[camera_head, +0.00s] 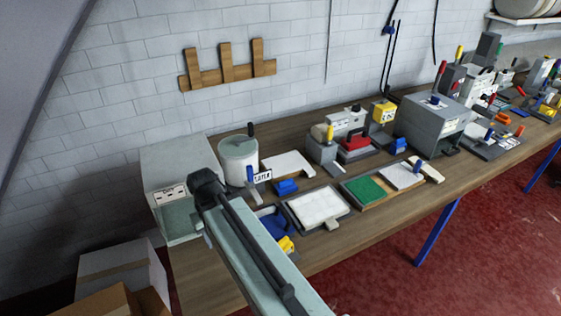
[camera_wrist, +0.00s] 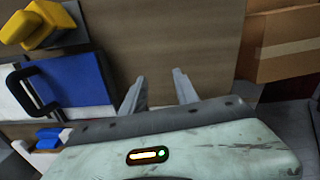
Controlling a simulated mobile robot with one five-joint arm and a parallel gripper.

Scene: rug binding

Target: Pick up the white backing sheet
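Several white sheet-like pieces lie on the bench in the head view, and I cannot tell for certain which is the backing sheet. One white sheet (camera_head: 318,207) lies in a shallow grey tray (camera_head: 293,222). Another white sheet (camera_head: 287,164) lies flat behind it, with a blue block (camera_head: 287,187) at its front. A third white speckled piece (camera_head: 403,176) lies beside a green piece (camera_head: 366,189). My gripper (camera_wrist: 160,88) is open and empty in the wrist view, with bare brown surface between its fingers. In the head view my fingertips cannot be made out.
A blue item (camera_wrist: 80,80) with a black handle and a yellow part (camera_wrist: 40,24) lie left of my fingers. A cardboard box (camera_wrist: 285,42) is at right. A white pot (camera_head: 238,163) and a grey machine (camera_head: 433,122) stand on the bench (camera_head: 345,238); its front strip is clear.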

